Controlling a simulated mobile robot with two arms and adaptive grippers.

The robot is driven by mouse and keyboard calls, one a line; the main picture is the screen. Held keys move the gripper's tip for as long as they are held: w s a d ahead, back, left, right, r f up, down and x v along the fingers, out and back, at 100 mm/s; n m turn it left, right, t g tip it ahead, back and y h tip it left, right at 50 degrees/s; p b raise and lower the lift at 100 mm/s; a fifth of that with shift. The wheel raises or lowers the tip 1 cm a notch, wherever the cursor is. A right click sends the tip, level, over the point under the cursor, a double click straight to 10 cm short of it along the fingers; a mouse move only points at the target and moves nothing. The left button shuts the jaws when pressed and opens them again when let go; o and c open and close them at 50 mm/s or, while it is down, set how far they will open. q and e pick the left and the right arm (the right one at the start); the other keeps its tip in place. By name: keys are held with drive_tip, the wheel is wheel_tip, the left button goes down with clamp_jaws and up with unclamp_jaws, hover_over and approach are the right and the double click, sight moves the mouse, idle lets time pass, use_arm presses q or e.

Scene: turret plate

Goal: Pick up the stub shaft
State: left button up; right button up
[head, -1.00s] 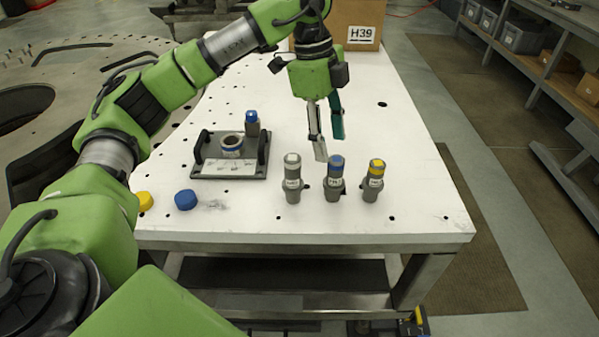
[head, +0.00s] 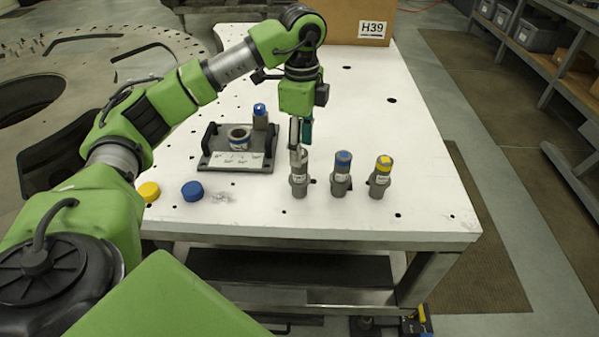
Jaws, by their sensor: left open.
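Three short grey shafts stand upright in a row near the table's front: one with a plain grey top (head: 299,178), one with a blue band (head: 341,176) and one with a yellow band (head: 381,178). Labels on them are too small to read, so I cannot tell which is the stub shaft. My left gripper (head: 301,143) points down, open, with its fingertips at the top of the plain grey shaft. One finger overlaps that shaft's top in the picture; I cannot tell whether they touch. My right gripper is not in view.
A dark fixture plate (head: 214,163) with handles and a ring (head: 239,138) lies left of the gripper. A blue-topped cylinder (head: 260,120) stands at its back. Blue (head: 192,191) and yellow (head: 149,191) caps lie at front left. A cardboard box (head: 343,22) stands behind.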

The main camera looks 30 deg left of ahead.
sight(299, 174)
use_arm(q)
drive_tip(key=f, duration=0.1)
drive_tip(key=f+p, duration=0.1)
drive_tip(key=f, duration=0.1)
drive_tip(key=shift+s+a+f+p, duration=0.1)
drive_tip(key=shift+a+f+p, duration=0.15)
drive_tip(key=shift+f+p, duration=0.1)
drive_tip(key=shift+f, duration=0.35)
drive_tip(key=shift+c, duration=0.7)
clamp_jaws()
drive_tip(key=shift+r, duration=0.1)
